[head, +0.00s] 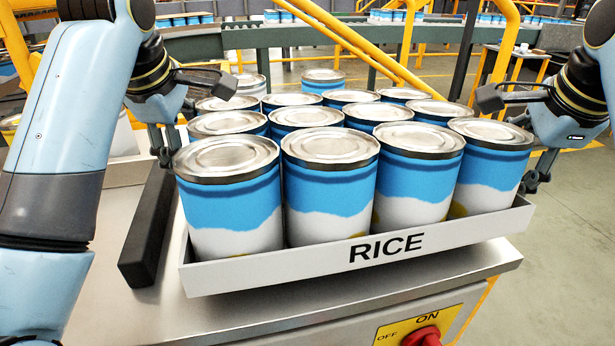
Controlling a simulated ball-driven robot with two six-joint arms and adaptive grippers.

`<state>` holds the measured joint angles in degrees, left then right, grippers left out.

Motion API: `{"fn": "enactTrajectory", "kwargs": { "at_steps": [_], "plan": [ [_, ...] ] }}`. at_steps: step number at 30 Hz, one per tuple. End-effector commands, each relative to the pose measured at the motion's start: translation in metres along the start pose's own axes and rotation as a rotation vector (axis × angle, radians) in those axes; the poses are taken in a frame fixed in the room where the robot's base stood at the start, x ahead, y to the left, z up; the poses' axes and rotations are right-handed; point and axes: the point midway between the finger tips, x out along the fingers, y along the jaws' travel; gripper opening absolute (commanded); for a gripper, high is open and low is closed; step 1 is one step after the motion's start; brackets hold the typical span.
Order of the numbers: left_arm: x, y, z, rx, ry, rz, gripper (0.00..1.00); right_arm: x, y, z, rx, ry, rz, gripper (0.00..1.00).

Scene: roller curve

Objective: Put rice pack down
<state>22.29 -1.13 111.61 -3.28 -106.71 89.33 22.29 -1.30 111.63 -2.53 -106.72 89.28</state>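The rice pack is a white tray (300,272) marked RICE, filled with several blue and white cans (330,185) with silver lids. My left gripper (163,150) points down at the pack's left side, by the cans. My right gripper (532,178) is at the pack's right end, close to the tray wall. Cans and the tray hide where the fingertips meet the walls, so I cannot see whether either gripper is closed on it.
The metal table (335,315) is under the pack, with a dark bar (150,225) along its left. A yellow switch panel with a red knob (422,337) is on its front. A yellow railing (350,45) and a conveyor (420,33) stand behind. Floor at right is open.

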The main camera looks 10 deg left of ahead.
Motion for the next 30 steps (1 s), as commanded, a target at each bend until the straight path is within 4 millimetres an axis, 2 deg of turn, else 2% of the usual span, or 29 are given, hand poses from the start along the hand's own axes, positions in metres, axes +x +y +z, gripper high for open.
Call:
{"fn": "enactTrajectory", "kwargs": {
  "at_steps": [1,8,14,18,24,30],
  "plan": [
    [0.002,-0.001,0.015,0.014,-0.047,0.001,0.58,0.004,0.002,0.011,0.001,-0.032,0.003,0.58],
    [-0.002,0.001,0.008,0.029,-0.045,0.005,0.58,0.000,-0.001,0.004,-0.014,-0.030,-0.002,0.58],
    [-0.001,0.001,0.001,0.048,-0.044,0.005,0.84,0.000,0.000,-0.003,-0.036,-0.028,-0.003,0.58],
    [-0.001,0.000,0.000,0.046,-0.041,0.004,0.85,0.000,0.000,-0.004,-0.037,-0.026,-0.002,0.58],
    [0.000,0.000,-0.001,0.044,-0.038,0.002,0.85,0.001,0.000,-0.005,-0.038,-0.023,-0.001,0.81],
    [0.000,0.000,-0.002,0.043,-0.037,0.002,0.85,0.001,0.001,-0.006,-0.038,-0.021,-0.001,0.81]
  ]
}}
